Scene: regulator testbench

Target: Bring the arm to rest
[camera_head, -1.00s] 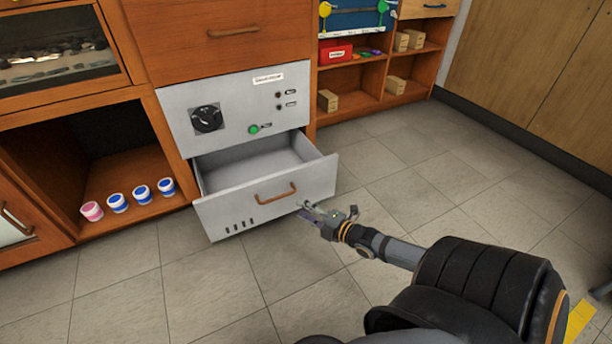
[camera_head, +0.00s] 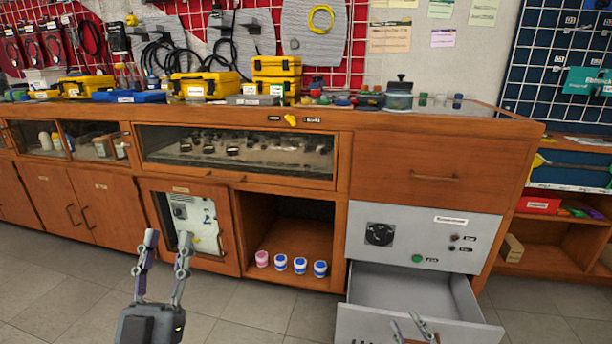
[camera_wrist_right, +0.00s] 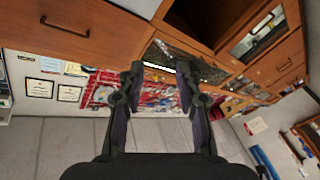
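My left gripper (camera_head: 168,238) is raised in front of the cabinets at the left of the head view. Its two fingers are apart with nothing between them. My right gripper (camera_head: 408,320) shows at the bottom edge of the head view, overlapping the front of the open grey drawer (camera_head: 362,325). Whether it touches the drawer cannot be told. In the right wrist view its fingers (camera_wrist_right: 160,72) are spread and empty. The rest of the right arm is hidden below the head view.
The drawer sticks out below a grey panel with a dark knob (camera_head: 379,234) and a green button. Several cups (camera_head: 300,265) stand in the open compartment to its left. Yellow cases (camera_head: 205,85) and tools line the worktop. Tiled floor lies free at the lower left.

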